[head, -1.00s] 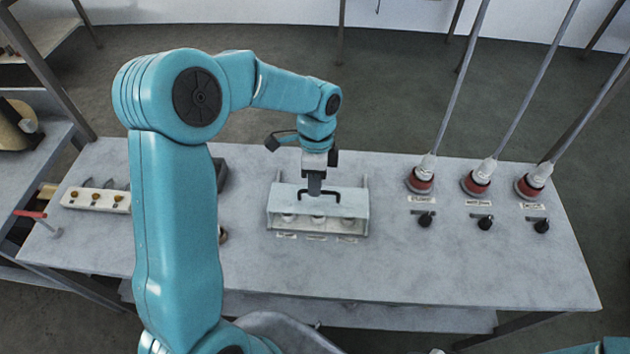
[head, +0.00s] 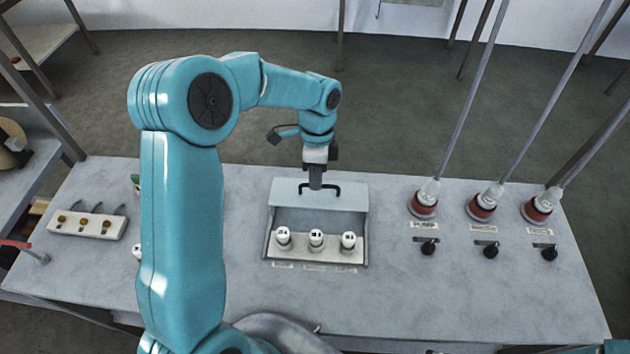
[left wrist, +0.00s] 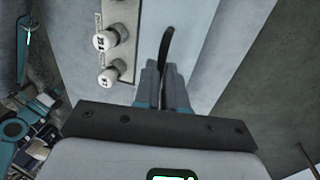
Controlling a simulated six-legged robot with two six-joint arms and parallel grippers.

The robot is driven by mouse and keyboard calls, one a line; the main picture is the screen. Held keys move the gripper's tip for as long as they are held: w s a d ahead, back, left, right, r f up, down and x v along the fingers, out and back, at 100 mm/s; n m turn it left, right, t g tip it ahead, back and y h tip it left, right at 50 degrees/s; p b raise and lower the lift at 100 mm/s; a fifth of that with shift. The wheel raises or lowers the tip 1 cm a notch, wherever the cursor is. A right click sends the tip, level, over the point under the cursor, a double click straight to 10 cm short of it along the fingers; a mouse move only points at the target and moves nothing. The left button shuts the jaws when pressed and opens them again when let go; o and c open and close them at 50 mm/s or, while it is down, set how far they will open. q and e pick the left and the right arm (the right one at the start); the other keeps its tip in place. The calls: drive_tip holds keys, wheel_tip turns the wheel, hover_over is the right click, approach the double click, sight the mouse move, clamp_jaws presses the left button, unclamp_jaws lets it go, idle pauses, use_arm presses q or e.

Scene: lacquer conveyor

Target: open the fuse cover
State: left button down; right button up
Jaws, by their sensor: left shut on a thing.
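The fuse cover (head: 290,194) is a light grey panel at the back of the fuse box (head: 273,247). It stands raised, and three white fuses (head: 316,239) show uncovered in the box in front of it. My left gripper (head: 316,185) is shut on the dark handle (head: 333,191) of the cover. In the left wrist view the gripper fingers (left wrist: 163,90) close around the dark handle (left wrist: 167,45), with the cover (left wrist: 200,50) behind it and two fuses (left wrist: 106,40) at the left. My right gripper is not in view.
Three red-based plugs (head: 424,206) with grey poles stand at the right, each with a labelled black knob (head: 429,247) in front. A white strip (head: 86,224) with brass knobs lies at the left. The table (head: 390,300) is clear in front of the box.

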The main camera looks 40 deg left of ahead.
use_arm(q)
drive_tip(key=shift+w+a+r, duration=0.1)
drive_tip(key=shift+w+a, duration=0.05)
drive_tip(key=shift+w, duration=0.15)
drive_tip(key=shift+s+r, duration=0.1)
drive_tip(key=c, duration=1.2)
unclamp_jaws()
wheel_tip(320, 180, up, 16)
drive_tip(key=w+a, duration=0.1)
drive_tip(key=w, duration=0.1)
drive_tip(key=shift+w+a, duration=0.3)
drive_tip(key=shift+w, duration=0.05)
